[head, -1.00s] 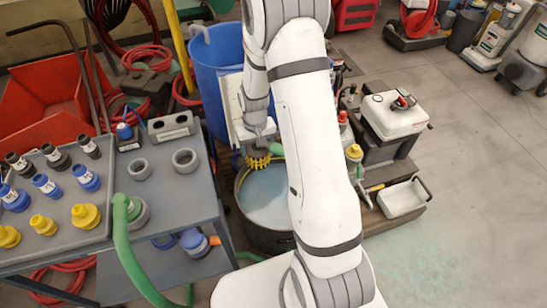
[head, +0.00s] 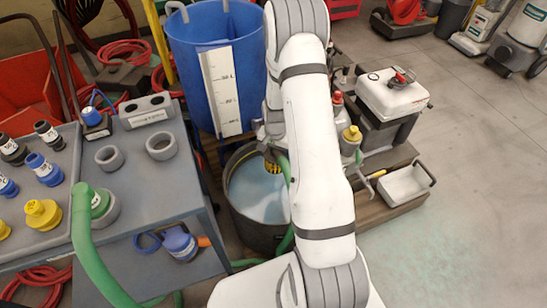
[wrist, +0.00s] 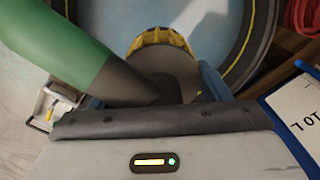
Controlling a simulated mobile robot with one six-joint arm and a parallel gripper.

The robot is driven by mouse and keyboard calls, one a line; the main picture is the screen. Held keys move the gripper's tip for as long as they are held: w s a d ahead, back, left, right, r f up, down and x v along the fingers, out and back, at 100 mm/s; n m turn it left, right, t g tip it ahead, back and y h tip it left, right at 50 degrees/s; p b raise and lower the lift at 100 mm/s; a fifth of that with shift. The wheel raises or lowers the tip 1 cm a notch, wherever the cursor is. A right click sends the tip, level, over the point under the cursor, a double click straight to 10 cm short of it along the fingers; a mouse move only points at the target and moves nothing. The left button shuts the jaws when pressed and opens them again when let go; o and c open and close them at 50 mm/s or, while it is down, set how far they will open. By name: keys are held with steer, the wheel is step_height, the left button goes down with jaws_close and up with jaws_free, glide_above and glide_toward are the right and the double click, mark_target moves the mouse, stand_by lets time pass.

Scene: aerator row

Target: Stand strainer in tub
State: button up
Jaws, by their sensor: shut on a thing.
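The strainer is a yellow ribbed basket (head: 272,167) on a grey body. In the wrist view the strainer (wrist: 160,40) shows beyond the jaw edge, with a green hose (wrist: 50,50) running into a dark cuff beside it. My gripper (wrist: 180,92) is shut on the strainer's body, and its fingertips are mostly hidden. The tub (head: 240,225) is dark and round, with pale blue liquid inside. The strainer is over the far part of the tub's opening in the head view. I cannot tell whether it touches the liquid. My arm hides the tub's right side.
A blue barrel (head: 200,70) with a white litre scale stands behind the tub. A grey cart (head: 165,200) with hose fittings is on the left. A low platform (head: 385,205) with bottles and a white machine (head: 392,95) stands right. Open floor lies further right.

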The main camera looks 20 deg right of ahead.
steer(key=shift+f+b, duration=12.2)
steer(key=shift+f, duration=7.95)
steer(key=shift+f, duration=0.6)
steer(key=o, duration=1.2)
steer(key=shift+o, duration=0.2)
